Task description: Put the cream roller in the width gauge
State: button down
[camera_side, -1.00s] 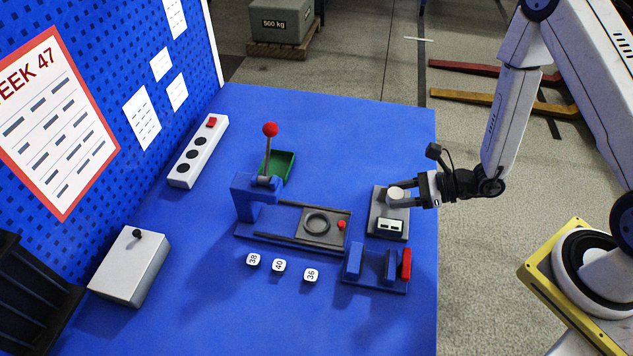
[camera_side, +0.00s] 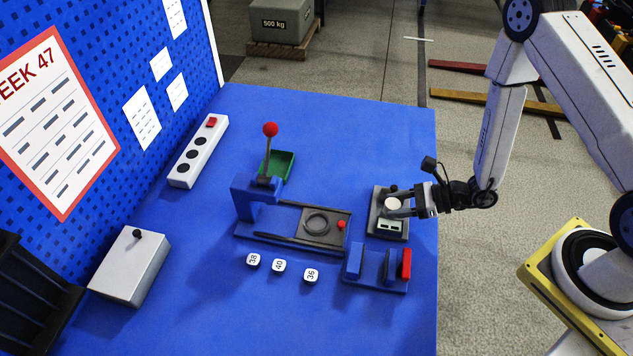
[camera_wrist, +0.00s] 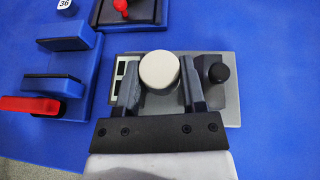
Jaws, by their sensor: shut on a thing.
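The cream roller (camera_side: 393,203) is a pale, round-topped piece at the small grey scale-like unit. In the wrist view the cream roller (camera_wrist: 159,69) sits between the two fingers, its flat round top towards the camera. My gripper (camera_side: 397,203) is shut on it; the fingers (camera_wrist: 159,85) press its two sides. I cannot tell whether its base touches the unit. The width gauge appears to be the blue fixture (camera_side: 373,281) with upright blocks and a red end piece, in front of the unit. Part of it shows at left in the wrist view (camera_wrist: 85,75).
The grey unit (camera_side: 403,231) has a small display and a black knob (camera_wrist: 218,72) near my finger. A blue lever fixture (camera_side: 244,213) with a red-balled handle stands left. Numbered white markers (camera_side: 279,265) lie in front of it.

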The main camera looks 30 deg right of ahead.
jog(key=shift+f, duration=0.35)
jog(key=shift+c, duration=0.9)
grip_release()
jog(key=shift+s+f, duration=0.1)
jog(key=shift+s, duration=0.05)
jog(key=shift+s+a, duration=0.1)
jog(key=shift+a, duration=0.05)
jog(key=shift+r, duration=0.7)
jog(key=v, duration=0.8)
jog(key=shift+d+r, duration=0.1)
jog(key=shift+d, duration=0.3)
jog(key=shift+v, duration=1.65)
